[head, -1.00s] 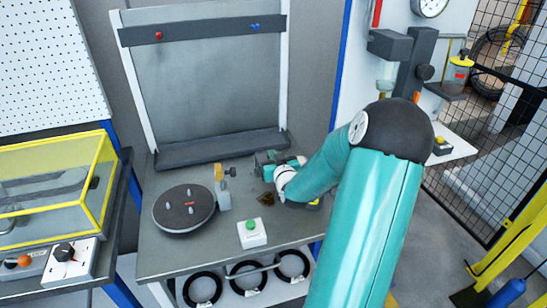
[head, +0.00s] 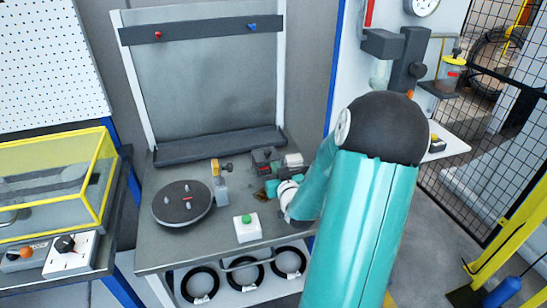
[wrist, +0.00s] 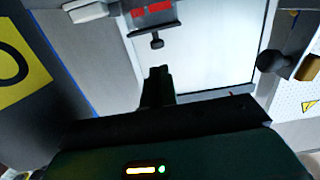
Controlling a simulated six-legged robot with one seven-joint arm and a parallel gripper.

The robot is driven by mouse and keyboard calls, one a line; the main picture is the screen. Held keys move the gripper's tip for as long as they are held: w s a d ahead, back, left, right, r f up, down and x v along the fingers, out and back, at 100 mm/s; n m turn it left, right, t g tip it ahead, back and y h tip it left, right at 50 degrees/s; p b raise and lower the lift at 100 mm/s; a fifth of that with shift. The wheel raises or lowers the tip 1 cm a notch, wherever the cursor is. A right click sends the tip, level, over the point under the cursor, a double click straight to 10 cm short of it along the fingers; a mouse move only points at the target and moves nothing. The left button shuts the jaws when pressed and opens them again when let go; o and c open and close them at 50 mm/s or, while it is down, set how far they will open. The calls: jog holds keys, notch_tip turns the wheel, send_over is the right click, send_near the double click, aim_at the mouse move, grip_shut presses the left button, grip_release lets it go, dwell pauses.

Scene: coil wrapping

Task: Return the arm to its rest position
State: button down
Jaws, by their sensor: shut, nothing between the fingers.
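My arm (head: 362,215) is teal with a black elbow and reaches from the lower right over the right side of the grey workbench (head: 215,250). My gripper (head: 271,188) is at the far end of the arm, above the bench, small and partly merged with the things behind it. In the wrist view my gripper (wrist: 156,72) has its dark fingers together, with nothing seen between them. The wrist view looks toward a pale panel, with a dark knob-like part ahead of the fingertips.
A round dark turntable (head: 183,203), a post with a yellow top (head: 220,178) and a white box with a green button (head: 247,228) stand left of my gripper. A dark device (head: 264,159) is behind it. Black coils (head: 246,274) lie below. A yellow-framed case (head: 58,185) is at left.

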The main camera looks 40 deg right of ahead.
jog(key=shift+s+a+f, duration=0.1)
jog(key=shift+s+a, duration=0.1)
jog(key=shift+s, duration=0.2)
jog(key=shift+s, duration=0.1)
jog(key=w+a+r+n+g+y, duration=0.15)
jog(key=a+r, duration=0.25)
jog(key=a, duration=0.5)
jog(key=w+a+r+n+g+y, duration=0.1)
jog(key=a+r+n+g+y, duration=0.15)
jog(key=a, duration=0.65)
jog(key=s+a+r+g+y, duration=0.2)
jog(key=s+a+r, duration=0.1)
jog(key=s+a, duration=0.5)
jog(key=s+a+r+n+g+y, duration=0.1)
jog(key=s+a+r+g+y, duration=0.1)
jog(key=s+a, duration=0.7)
notch_tip(320, 180, up, 2)
jog(key=shift+a+g, duration=0.65)
jog(key=shift+g, duration=0.05)
